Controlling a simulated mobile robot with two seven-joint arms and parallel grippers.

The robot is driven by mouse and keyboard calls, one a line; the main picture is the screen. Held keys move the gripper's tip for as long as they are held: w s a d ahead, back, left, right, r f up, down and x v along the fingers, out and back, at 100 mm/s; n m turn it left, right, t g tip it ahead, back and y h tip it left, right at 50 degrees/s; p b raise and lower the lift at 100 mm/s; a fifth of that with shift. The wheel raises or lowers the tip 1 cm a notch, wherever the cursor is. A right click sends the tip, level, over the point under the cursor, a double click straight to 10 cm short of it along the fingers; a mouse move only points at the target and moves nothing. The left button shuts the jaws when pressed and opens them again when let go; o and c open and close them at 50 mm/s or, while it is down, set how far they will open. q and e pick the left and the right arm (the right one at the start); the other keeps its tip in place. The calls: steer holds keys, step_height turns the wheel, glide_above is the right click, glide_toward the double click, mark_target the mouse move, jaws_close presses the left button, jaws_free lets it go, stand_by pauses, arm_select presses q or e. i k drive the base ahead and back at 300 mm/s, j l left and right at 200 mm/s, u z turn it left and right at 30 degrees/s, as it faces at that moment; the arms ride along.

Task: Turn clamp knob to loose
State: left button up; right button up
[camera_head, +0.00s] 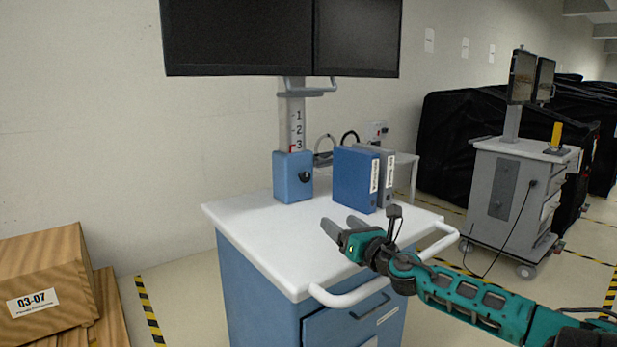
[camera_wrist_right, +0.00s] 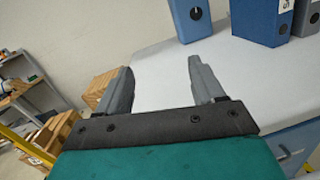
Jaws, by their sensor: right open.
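The clamp knob (camera_head: 305,176) is a small dark round knob on the front of the blue clamp block (camera_head: 287,180), at the foot of the monitor column (camera_head: 291,120). It also shows at the top of the right wrist view (camera_wrist_right: 196,13). My right gripper (camera_head: 342,225) is open and empty above the white cart top (camera_head: 255,235), in front of the block and apart from it. Its two grey fingers (camera_wrist_right: 162,85) point toward the back of the cart in the right wrist view. My left gripper is not in view.
A blue binder (camera_head: 353,180) and a grey one stand on the cart top right of the block. Two dark monitors (camera_head: 240,38) sit on the column. A white handle (camera_head: 385,275) rims the cart's front. Wooden crates (camera_head: 45,270) stand at left. The cart top's left part is clear.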

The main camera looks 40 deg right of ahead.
mark_target(305, 176)
steer(key=i+l, duration=0.2)
steer(key=l, duration=0.15)
steer(key=i+l, duration=0.45)
steer(key=l, duration=0.2)
